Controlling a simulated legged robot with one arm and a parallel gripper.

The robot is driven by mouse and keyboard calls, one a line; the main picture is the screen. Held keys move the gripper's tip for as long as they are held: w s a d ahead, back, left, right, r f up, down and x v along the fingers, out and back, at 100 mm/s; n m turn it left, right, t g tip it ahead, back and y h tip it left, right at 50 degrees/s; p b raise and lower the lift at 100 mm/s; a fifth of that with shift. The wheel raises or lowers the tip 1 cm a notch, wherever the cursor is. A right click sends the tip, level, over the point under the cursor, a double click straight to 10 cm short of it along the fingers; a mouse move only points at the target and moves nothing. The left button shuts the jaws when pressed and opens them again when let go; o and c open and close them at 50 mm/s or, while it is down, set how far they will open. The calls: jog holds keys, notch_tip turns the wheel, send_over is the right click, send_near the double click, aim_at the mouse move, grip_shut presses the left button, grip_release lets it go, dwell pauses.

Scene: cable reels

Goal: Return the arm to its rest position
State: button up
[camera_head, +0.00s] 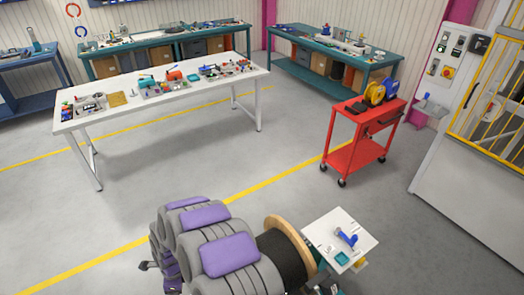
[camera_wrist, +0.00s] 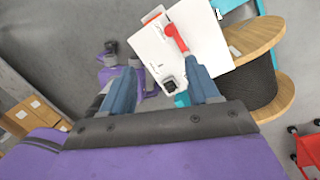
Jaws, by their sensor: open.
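In the wrist view my gripper (camera_wrist: 162,70) has its two blue-grey fingers spread wide apart, with nothing held between them. Beyond the fingers lie a white panel (camera_wrist: 152,48) with a red handle-like item (camera_wrist: 176,38) on it and grey floor. My arm (camera_head: 205,250), grey with purple pads, looks folded close to my body at the bottom of the head view. The gripper fingers cannot be made out in the head view.
A cable reel (camera_head: 285,255) with wooden flanges, also in the wrist view (camera_wrist: 252,82), stands beside my arm, next to a small white-topped stand (camera_head: 318,232). A red cart (camera_head: 352,158) and a white table (camera_head: 120,115) stand farther off. The floor (camera_head: 225,160) between is clear.

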jog(key=d+r+n+b, duration=0.7)
jog(key=d+r+n, duration=0.3)
jog(key=d+r, duration=1.15)
jog(key=s+d+n+h+b, duration=0.1)
jog(key=s+d+n+b, duration=0.4)
jog(key=s+d, duration=1.3)
jog(key=d, duration=0.3)
jog(key=shift+s+d+f+n, duration=0.25)
jog(key=shift+s+f+n, duration=0.05)
jog(key=shift+s+f, duration=0.05)
jog(key=shift+c, duration=1.2)
jog(key=shift+a, duration=0.15)
jog(key=shift+c, duration=0.4)
